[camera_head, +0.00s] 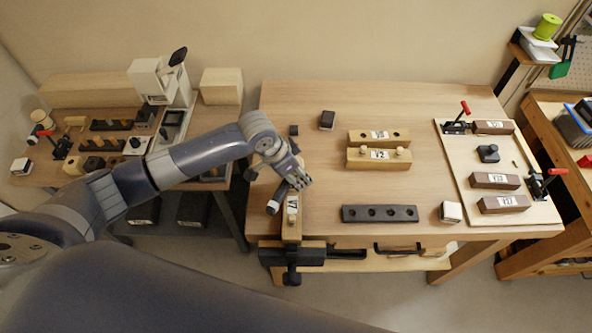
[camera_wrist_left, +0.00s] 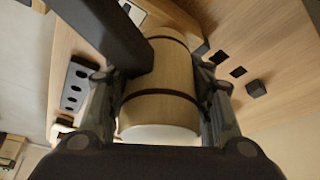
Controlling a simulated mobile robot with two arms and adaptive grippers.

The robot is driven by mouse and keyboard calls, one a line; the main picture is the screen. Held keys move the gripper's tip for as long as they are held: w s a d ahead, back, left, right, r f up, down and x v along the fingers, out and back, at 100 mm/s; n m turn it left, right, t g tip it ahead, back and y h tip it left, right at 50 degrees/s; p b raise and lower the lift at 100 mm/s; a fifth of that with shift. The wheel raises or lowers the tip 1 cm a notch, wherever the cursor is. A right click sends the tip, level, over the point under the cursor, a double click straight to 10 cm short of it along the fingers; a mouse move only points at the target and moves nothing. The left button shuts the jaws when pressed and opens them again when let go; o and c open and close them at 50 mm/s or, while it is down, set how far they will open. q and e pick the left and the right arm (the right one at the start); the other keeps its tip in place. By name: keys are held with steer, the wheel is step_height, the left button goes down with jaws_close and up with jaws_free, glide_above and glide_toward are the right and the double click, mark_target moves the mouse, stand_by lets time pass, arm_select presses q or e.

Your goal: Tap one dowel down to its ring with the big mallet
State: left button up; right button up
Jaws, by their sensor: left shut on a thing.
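My left gripper (camera_head: 293,180) is over the left part of the bench, just above a labelled wooden block (camera_head: 292,226) clamped at the front edge. In the left wrist view its fingers are shut on a thick wooden cylinder with dark bands, which looks like the big mallet's head (camera_wrist_left: 160,105). A dark bar crosses the cylinder there; I cannot tell if it is the handle. Any dowel in the clamped block is hidden by the gripper. The V2 block (camera_head: 378,163) carries two pale dowels (camera_head: 362,151). The right gripper is out of view.
A black vise (camera_head: 292,255) grips the clamped block. A dark strip with several holes (camera_head: 379,214) lies to the right, beside a small white-topped block (camera_head: 451,212). A fixture board (camera_head: 465,165) with red-handled clamps is farther right. The bench middle has free room.

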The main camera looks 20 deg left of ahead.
arm_select(q)
steer(key=shift+r+p, duration=1)
steer(key=shift+p, duration=0.05)
steer(key=shift+r, duration=0.15)
